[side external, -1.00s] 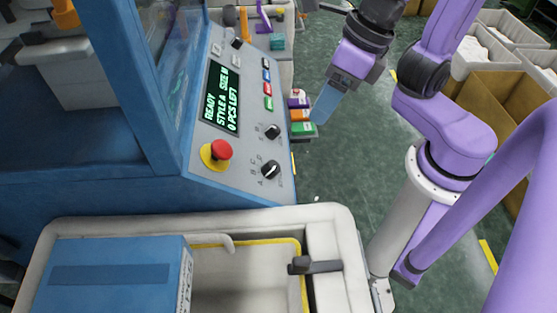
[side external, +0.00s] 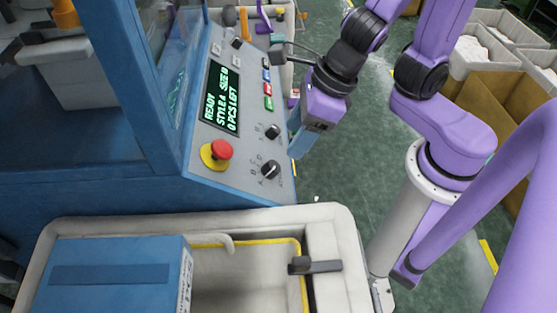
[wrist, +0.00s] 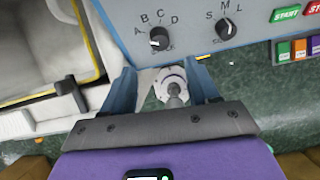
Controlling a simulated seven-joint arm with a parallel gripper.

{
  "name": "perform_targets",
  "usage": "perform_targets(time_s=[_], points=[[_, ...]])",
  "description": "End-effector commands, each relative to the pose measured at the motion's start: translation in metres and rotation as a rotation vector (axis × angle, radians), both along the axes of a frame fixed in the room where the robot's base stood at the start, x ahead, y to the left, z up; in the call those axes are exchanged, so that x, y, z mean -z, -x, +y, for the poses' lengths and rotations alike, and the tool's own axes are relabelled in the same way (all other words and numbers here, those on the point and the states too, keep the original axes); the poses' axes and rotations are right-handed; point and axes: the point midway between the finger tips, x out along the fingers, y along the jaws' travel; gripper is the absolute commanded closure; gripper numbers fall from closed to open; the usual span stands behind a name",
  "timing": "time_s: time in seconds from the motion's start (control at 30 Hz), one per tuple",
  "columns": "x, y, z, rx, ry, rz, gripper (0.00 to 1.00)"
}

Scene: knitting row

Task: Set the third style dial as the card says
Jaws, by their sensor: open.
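The style dial (wrist: 160,38) is a black knob on the grey panel, marked A, B, C and D. It also shows in the side view (side external: 270,169), and its white mark sits on the A side. The screen (side external: 222,97) seems to read "READY, STYLE A, 0 PCS LEFT". My gripper (wrist: 160,67) is open and empty. In the wrist view its blue fingers stand apart, just below the style dial and not around it. In the side view my gripper (side external: 296,150) hangs at the panel's right edge. I cannot make out any instruction card.
The size dial (wrist: 225,28), marked S, M and L, is close on the right. A red stop button (side external: 221,149) stands out from the panel. A bin (side external: 100,226) with a blue box (side external: 105,283) is below. Coloured tags (wrist: 299,49) are beside the panel.

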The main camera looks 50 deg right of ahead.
Motion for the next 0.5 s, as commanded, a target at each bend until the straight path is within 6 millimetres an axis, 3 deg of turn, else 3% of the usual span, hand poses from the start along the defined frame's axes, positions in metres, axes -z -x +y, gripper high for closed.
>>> perform_targets(time_s=[0.5], points=[[0.048,-0.016,0.013,0.003,0.004,-0.002,0.40]])
